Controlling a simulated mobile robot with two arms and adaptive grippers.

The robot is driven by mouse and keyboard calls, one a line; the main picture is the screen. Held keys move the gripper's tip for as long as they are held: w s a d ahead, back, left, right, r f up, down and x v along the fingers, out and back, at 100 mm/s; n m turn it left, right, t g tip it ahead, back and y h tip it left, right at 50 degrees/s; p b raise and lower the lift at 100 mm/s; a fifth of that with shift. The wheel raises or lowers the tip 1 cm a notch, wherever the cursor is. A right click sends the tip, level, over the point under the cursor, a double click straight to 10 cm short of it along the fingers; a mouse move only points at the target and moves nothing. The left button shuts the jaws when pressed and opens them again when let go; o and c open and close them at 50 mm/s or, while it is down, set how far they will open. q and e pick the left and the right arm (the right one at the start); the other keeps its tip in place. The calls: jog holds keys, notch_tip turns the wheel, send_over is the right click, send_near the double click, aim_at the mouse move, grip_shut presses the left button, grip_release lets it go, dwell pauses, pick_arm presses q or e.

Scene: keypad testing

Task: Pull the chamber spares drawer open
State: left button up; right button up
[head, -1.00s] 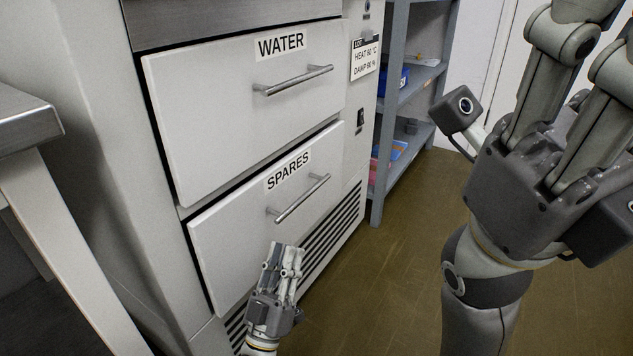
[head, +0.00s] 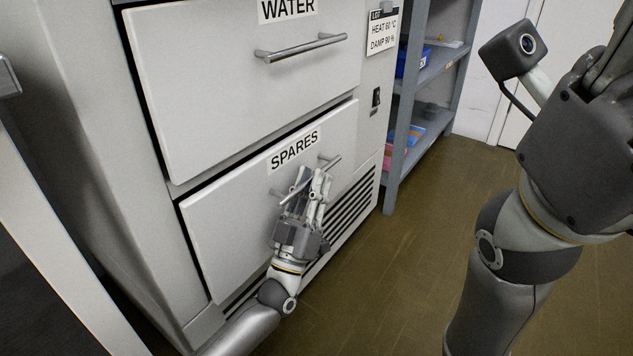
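The spares drawer (head: 232,222) is the lower white drawer of the chamber, with a SPARES label (head: 294,151) and a slanted metal bar handle (head: 333,162). Its front looks flush with the chamber, so it appears closed. My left gripper (head: 311,177) is at this handle, its fingers overlapping the middle of the bar. The fingers look apart, with a narrow gap between them. I cannot tell whether they touch the bar, and they hide part of it. My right gripper's body (head: 585,150) is large at the right, with its fingertips out of the picture.
The water drawer (head: 230,85), with its own bar handle (head: 301,48), is closed above. A grey shelf unit (head: 402,125) stands beyond the chamber. The brown floor (head: 415,265) is open in front.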

pick_arm(q)
jog(key=shift+x, duration=0.95)
jog(key=shift+c, duration=0.2)
grip_shut()
